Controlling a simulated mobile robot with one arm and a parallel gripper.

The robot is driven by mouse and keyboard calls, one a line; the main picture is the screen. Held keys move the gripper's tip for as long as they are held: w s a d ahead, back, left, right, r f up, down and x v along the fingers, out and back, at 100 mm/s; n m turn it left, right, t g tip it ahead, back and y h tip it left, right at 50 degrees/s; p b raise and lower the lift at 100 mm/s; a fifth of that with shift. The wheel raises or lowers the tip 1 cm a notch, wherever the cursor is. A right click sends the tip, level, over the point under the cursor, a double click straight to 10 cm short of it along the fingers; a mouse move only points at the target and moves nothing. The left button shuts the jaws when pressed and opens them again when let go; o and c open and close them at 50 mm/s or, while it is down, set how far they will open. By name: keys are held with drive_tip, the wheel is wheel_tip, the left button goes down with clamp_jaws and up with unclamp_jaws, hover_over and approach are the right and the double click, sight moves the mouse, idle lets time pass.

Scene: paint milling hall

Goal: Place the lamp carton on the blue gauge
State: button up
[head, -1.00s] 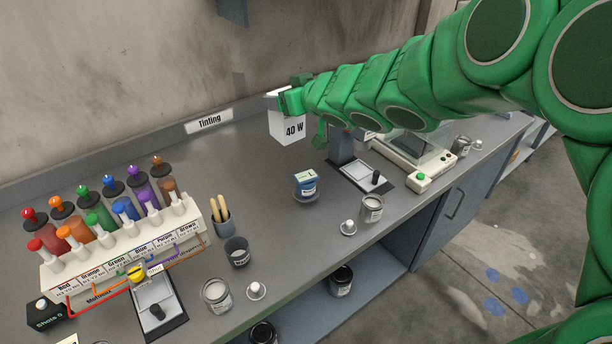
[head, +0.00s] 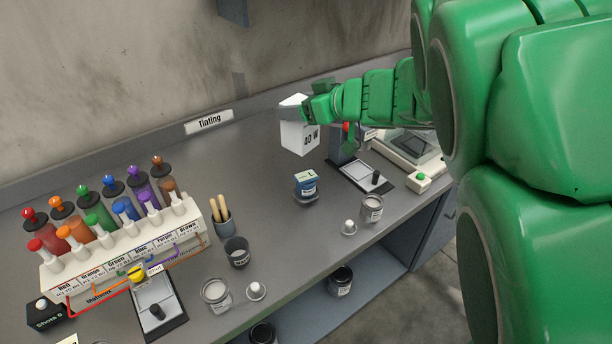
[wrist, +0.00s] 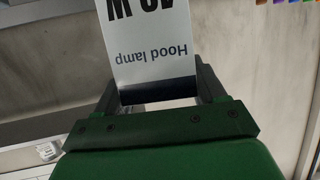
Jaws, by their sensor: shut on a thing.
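The lamp carton (head: 298,135) is a white box marked "40 W" with a grey end. My gripper (head: 307,108) is shut on it and holds it above the bench, behind the blue gauge in the head view. In the wrist view the carton (wrist: 150,45) shows "Hood lamp" upside down between the two fingers (wrist: 158,95). The carton and the gauge are apart.
A rack of coloured bottles (head: 120,250) stands at the left. The bench behind the gauge is clear.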

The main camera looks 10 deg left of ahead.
sight(305, 136)
drive_tip(key=shift+n+g+y, duration=0.4)
drive_tip(key=shift+n+g, duration=0.4)
drive_tip(key=s+d+f, duration=0.2)
drive_tip(key=s+d, duration=0.1)
drive_tip(key=s+d+f, duration=0.1)
drive_tip(key=shift+s+d, duration=0.25)
drive_tip(key=shift+d, duration=0.05)
drive_tip(key=shift+s+d+f, duration=0.2)
drive_tip(key=shift+f, duration=0.05)
drive_tip(key=w+a+f, duration=0.5)
drive_tip(key=w+f, duration=0.7)
drive_tip(key=f, duration=0.1)
drive_tip(key=shift+w, duration=0.4)
drive_tip(key=shift+f, duration=0.1)
drive_tip(key=o, duration=1.1)
drive_tip(key=shift+c, duration=0.2)
